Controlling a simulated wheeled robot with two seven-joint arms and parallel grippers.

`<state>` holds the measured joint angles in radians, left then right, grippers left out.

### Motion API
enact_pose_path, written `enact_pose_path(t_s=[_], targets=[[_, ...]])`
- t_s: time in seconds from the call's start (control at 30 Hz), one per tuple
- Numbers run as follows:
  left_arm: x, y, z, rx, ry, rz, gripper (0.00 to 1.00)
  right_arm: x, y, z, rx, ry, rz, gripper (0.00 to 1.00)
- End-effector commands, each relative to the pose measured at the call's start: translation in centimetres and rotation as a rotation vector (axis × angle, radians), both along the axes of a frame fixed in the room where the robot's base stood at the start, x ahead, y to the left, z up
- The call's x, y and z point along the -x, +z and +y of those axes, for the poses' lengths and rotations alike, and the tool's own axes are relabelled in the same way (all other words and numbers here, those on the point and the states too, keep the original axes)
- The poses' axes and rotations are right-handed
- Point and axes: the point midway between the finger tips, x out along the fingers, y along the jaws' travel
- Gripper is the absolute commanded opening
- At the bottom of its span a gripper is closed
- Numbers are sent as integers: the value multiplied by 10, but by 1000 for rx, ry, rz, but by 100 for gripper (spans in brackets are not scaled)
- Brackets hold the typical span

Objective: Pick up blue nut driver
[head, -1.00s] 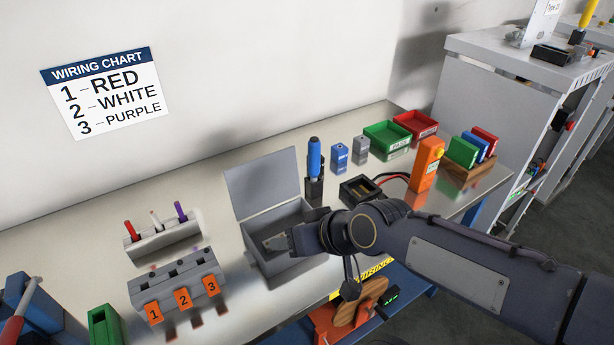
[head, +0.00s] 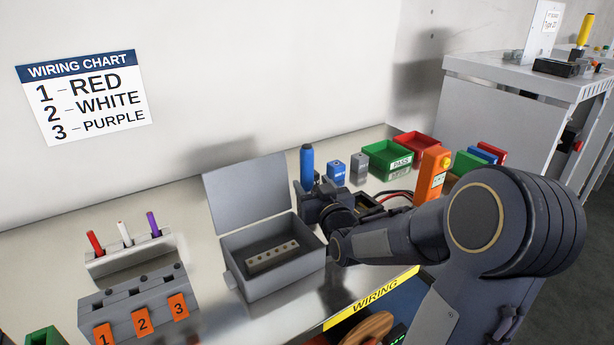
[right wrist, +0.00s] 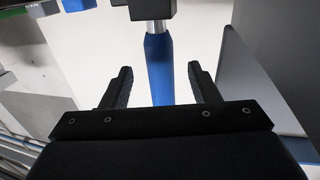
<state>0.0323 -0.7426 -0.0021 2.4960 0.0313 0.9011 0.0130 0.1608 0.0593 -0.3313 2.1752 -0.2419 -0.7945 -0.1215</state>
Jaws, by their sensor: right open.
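The blue nut driver (head: 307,164) stands upright at the back of the bench, just right of the open grey box; its lower part is hidden behind my right gripper. My right gripper (head: 310,195) is at the driver. In the right wrist view the driver's blue handle (right wrist: 160,72) lies between the two open fingers (right wrist: 160,85), with a gap showing on each side. Its metal shaft runs into a black holder (right wrist: 150,10) at the top of that view. My left gripper is not in view.
The open grey box (head: 272,282) with a terminal strip inside stands left of my right arm. Blue (head: 336,171) and grey (head: 359,167) blocks stand right of the driver, with a green tray (head: 388,158) and an orange device (head: 431,174) further right.

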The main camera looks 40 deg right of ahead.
Motion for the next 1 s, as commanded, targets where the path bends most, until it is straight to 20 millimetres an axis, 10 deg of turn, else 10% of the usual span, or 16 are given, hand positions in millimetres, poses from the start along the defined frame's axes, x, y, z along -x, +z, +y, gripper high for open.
enact_pose_path(t_s=[0.6,1.0], targets=[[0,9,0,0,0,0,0,-45,3,-16,1,1,1,54],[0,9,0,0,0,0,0,-45,3,-16,0,2,1,1]])
